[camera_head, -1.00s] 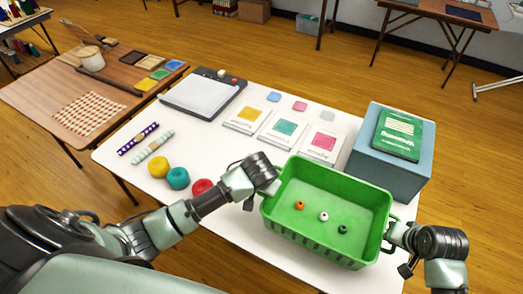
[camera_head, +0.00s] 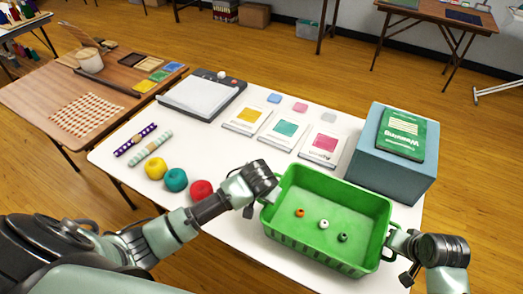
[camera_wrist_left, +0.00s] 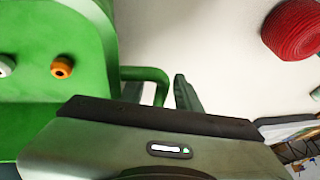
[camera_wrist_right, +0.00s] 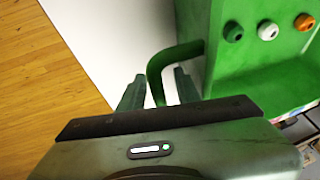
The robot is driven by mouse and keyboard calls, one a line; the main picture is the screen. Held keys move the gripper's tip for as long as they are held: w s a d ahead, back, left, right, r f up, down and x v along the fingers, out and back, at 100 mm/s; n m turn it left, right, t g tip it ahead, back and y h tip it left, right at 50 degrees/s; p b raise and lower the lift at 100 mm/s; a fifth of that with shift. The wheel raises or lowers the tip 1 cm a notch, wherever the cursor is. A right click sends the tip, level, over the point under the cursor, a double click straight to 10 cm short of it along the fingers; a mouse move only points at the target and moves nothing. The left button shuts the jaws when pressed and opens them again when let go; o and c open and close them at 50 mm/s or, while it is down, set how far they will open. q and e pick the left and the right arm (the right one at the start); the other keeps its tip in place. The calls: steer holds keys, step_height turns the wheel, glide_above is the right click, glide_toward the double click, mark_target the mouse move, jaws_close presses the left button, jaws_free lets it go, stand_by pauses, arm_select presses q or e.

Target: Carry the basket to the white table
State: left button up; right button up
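The green basket (camera_head: 330,262) is at the near right part of the white table (camera_head: 120,165). It appears level on the tabletop; its underside is hidden. An orange bead (camera_head: 300,213), a white bead (camera_head: 323,224) and a dark green bead (camera_head: 343,237) lie inside. My left gripper (camera_head: 258,203) is at the basket's left handle (camera_wrist_left: 157,76), and a gap shows between handle and finger in the left wrist view. My right gripper (camera_head: 400,262) is at the right handle (camera_wrist_right: 155,72), with its fingers apart on either side of it.
A blue box (camera_head: 385,178) with a green book (camera_head: 401,134) stands just behind the basket. Yellow, teal and red yarn balls (camera_head: 200,190) lie left of it. Several packets (camera_head: 283,129) and a paper trimmer (camera_head: 203,95) lie farther back. A brown table (camera_head: 40,95) adjoins at left.

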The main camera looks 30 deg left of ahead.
arm_select(q)
steer(key=v, duration=1.1)
steer(key=shift+r, duration=0.1)
steer(key=shift+s+r, duration=0.1)
steer(key=shift+r, duration=0.1)
arm_select(e)
steer(key=shift+r, duration=0.15)
steer(key=v, duration=1.2)
